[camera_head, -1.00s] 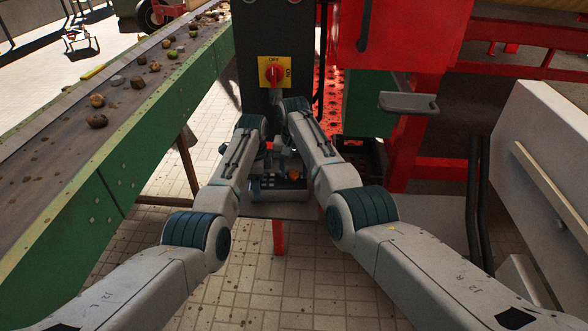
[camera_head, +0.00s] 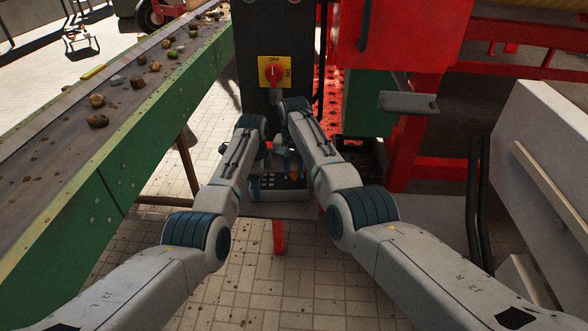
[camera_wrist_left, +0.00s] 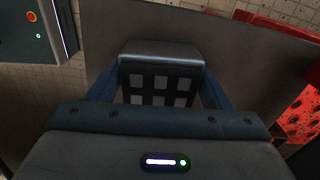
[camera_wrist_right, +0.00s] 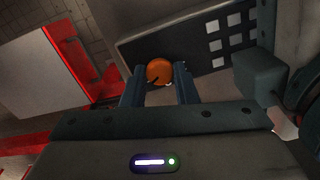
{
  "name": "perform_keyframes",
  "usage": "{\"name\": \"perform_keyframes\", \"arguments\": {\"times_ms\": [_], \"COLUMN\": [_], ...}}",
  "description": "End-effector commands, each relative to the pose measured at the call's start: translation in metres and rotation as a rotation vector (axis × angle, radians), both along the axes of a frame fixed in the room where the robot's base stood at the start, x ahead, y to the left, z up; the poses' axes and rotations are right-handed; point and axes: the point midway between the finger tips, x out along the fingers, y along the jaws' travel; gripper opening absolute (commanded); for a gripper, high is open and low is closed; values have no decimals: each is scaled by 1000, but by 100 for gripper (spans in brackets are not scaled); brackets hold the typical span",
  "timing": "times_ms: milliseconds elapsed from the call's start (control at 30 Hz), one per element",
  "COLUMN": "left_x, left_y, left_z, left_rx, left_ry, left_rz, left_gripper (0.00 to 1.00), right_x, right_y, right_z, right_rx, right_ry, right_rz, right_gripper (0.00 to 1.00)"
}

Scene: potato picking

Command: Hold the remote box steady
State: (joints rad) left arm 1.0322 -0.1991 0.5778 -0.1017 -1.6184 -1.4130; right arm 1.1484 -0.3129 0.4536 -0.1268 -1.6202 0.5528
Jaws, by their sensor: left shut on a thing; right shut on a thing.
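The remote box (camera_head: 282,188) is dark with pale square buttons and an orange knob (camera_wrist_right: 159,71). It is low between my forearms, in front of the dark switch post. In the left wrist view the box (camera_wrist_left: 160,80) sits between the two fingers of my left gripper (camera_wrist_left: 158,88), which is shut on it. In the right wrist view my right gripper (camera_wrist_right: 160,80) is shut on the orange knob, one finger on each side. The box's buttons show to the right of the knob there. In the head view my wrists hide part of the box.
The dark post carries a yellow plate with a red switch (camera_head: 273,72). A green-sided conveyor (camera_head: 120,178) with several potatoes runs along the left. Red machine frames (camera_head: 405,135) and a pale panel (camera_head: 540,175) stand on the right. Tiled floor lies below.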

Motion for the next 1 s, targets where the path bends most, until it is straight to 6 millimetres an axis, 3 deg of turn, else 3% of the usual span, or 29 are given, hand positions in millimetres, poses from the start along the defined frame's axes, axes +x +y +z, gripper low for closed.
{"name": "perform_keyframes", "arguments": {"times_ms": [33,67,167,567,1000], "left_x": [0,0,0,0,0], "left_y": [0,0,0,0,0], "left_z": [0,0,0,0,0], "left_rx": [0,0,0,0,0], "left_ry": [-1,-1,-1,0,0], "left_rz": [0,0,0,0,0], "left_gripper": [40,40,40,40,40], "right_x": [0,0,0,1,1], "right_y": [0,0,0,0,0], "right_z": [0,0,0,10,96], "right_rx": [0,0,0,0,1], "right_ry": [-1,-1,-1,-2,-3], "right_rz": [0,0,1,1,1], "right_gripper": [3,30,48,48,48]}}
